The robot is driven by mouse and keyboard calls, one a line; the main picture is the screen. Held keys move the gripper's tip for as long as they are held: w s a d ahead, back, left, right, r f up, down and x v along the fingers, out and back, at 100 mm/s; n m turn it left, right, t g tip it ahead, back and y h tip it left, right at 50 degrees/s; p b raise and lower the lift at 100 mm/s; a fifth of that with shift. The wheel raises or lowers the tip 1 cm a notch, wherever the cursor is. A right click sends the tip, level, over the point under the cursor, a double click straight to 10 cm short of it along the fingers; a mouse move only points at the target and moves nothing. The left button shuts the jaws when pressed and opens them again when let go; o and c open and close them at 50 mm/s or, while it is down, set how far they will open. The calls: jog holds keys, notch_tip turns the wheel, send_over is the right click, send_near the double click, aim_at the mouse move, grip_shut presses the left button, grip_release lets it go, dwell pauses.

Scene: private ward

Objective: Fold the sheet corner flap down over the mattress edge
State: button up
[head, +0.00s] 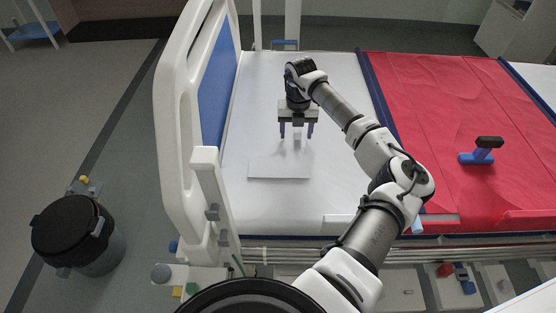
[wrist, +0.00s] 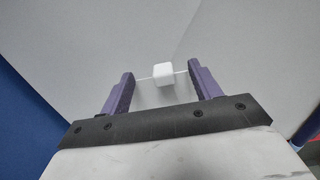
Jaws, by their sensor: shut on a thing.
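The sheet corner flap (head: 279,168) is a flat white panel near the bed's front left part, close to the headboard. It lies over the white mattress (head: 340,190). My gripper (head: 297,134) points down at the flap's far side. A small white block (wrist: 163,75) shows between the purple fingers of my gripper (wrist: 162,84) in the wrist view, with a thin white edge running to both fingers. My gripper is shut on this part of the flap. Its exact contact with the fingers is hard to make out, white on white.
The white headboard with a blue panel (head: 221,75) stands close to the left. A bed rail post (head: 208,195) rises at the front left. A red blanket (head: 445,130) covers the bed to the right, with a blue-and-black handle (head: 483,152) on it. A black-lidded bin (head: 72,230) stands left.

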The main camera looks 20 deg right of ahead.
jog(key=shift+s+d+r+t, duration=0.25)
jog(key=shift+s+d+t, duration=0.15)
jog(key=shift+s+t, duration=0.1)
jog(key=c, duration=0.9)
jog(key=shift+s+a+r+t+h+b, duration=0.1)
jog(key=shift+s+r+t+h+b, duration=0.1)
jog(key=shift+r+t+b, duration=0.25)
jog(key=shift+s+a+r+t+h+b, duration=0.1)
jog(key=shift+r+t+h+b, duration=0.15)
jog(key=shift+r+b, duration=0.25)
jog(key=shift+s+r+t, duration=0.1)
jog(key=shift+r+t, duration=0.2)
jog(key=shift+r, duration=0.35)
jog(key=shift+s+r+t+b, duration=0.15)
jog(key=shift+t+b, duration=0.15)
jog(key=shift+b, duration=0.4)
jog(key=s+r+t+b, duration=0.1)
jog(key=b, duration=0.1)
jog(key=r+t+h+b, duration=0.1)
jog(key=b, duration=0.2)
jog(key=shift+s+a+r+t, duration=0.25)
jog(key=shift+s+a+t, duration=0.05)
jog(key=shift+s+a, duration=0.1)
jog(key=shift+s+r+b, duration=0.15)
jog(key=shift+r+b, duration=0.3)
jog(key=shift+r, duration=0.1)
